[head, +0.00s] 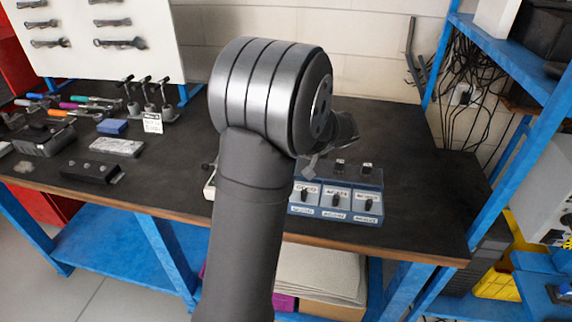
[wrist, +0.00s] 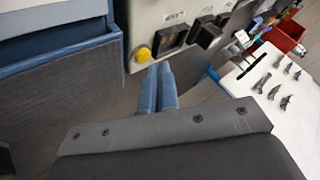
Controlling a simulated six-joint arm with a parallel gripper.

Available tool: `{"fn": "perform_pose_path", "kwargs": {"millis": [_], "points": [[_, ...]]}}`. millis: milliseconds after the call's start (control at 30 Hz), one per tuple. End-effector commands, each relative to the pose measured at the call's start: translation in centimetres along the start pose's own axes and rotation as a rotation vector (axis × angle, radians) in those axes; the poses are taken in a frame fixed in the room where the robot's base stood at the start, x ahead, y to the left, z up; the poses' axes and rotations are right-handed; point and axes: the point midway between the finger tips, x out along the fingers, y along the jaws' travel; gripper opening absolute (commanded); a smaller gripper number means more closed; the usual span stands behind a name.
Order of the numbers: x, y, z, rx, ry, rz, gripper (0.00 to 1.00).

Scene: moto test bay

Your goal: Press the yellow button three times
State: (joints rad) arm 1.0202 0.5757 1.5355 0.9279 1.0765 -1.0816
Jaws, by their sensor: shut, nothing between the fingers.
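The yellow button (wrist: 143,55) is round and sits near the lower left corner of a pale control panel (wrist: 150,14) in the wrist view. My gripper (wrist: 160,68) shows there as two blue-grey fingers side by side, shut and empty. The fingertips appear just below and right of the button in the picture; I cannot tell their height above the panel, and no contact is visible. In the head view my arm hides the button and most of the panel.
Beside the panel stands a blue box with labelled switches (head: 335,197), close to the bench's front edge. Black switches (wrist: 172,40) sit right next to the button. Tools and small boxes (head: 117,147) lie at left on the dark bench (head: 415,165). A blue shelf frame (head: 510,150) rises at right.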

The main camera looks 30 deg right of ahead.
Motion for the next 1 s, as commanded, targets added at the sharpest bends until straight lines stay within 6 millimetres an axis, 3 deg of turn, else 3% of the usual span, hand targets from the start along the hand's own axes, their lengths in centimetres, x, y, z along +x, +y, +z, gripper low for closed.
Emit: {"fn": "perform_pose_path", "kwargs": {"millis": [1000], "points": [[0.79,0.59,0.59,0.0,-0.001,0.0,0.0]]}}
